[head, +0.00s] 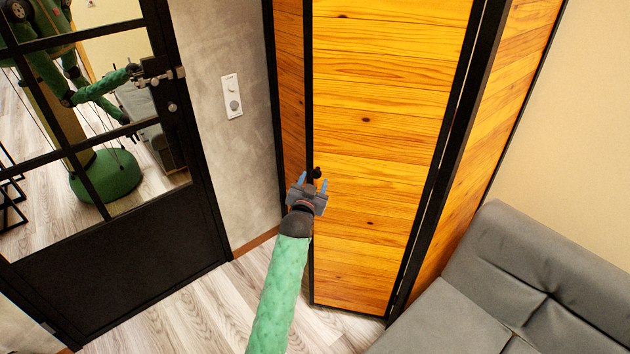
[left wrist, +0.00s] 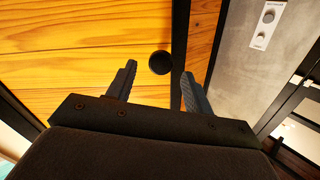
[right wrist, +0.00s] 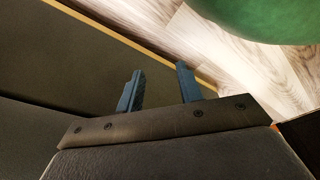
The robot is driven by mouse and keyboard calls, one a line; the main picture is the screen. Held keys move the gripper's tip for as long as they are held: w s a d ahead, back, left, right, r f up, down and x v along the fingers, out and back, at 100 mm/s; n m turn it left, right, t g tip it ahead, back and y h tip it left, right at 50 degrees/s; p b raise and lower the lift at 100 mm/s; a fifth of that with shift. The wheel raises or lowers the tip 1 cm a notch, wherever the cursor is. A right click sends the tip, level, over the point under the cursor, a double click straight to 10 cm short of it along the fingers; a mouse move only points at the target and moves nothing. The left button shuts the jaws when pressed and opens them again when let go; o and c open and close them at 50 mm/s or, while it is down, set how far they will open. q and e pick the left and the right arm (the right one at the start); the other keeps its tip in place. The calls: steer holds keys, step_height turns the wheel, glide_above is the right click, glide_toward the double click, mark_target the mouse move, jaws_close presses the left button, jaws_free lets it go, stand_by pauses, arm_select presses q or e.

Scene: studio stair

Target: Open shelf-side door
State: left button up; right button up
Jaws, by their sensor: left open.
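A tall wooden door (head: 385,120) with a black frame stands in the middle of the head view. Its small dark knob (head: 317,172) is near the left edge. My left gripper (head: 311,182) is open and empty, right at the knob. In the left wrist view, the knob (left wrist: 160,62) shows just beyond the fingertips, between their lines, apart from both fingers. A narrower wooden panel (head: 290,90) lies left of the door's black edge; I cannot tell whether the door is ajar. My right gripper (right wrist: 157,78) is open and empty in the right wrist view, outside the head view.
A grey sofa (head: 480,270) stands close on the right. A black-framed door with mirror-like panes (head: 115,240) is on the left. A wall switch (head: 232,95) is between the two doors. Wood floor (head: 205,310) is clear in front.

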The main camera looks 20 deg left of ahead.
arm_select(q)
steer(key=shift+s+b, duration=0.85)
steer(key=shift+s, duration=1.7)
arm_select(e)
steer(key=shift+w+a+r, duration=0.35)
steer(key=shift+w+r, duration=0.25)
steer(key=shift+r, duration=0.25)
steer(key=shift+w+a+r, duration=0.35)
steer(key=shift+w+r, duration=0.25)
steer(key=shift+r, duration=0.2)
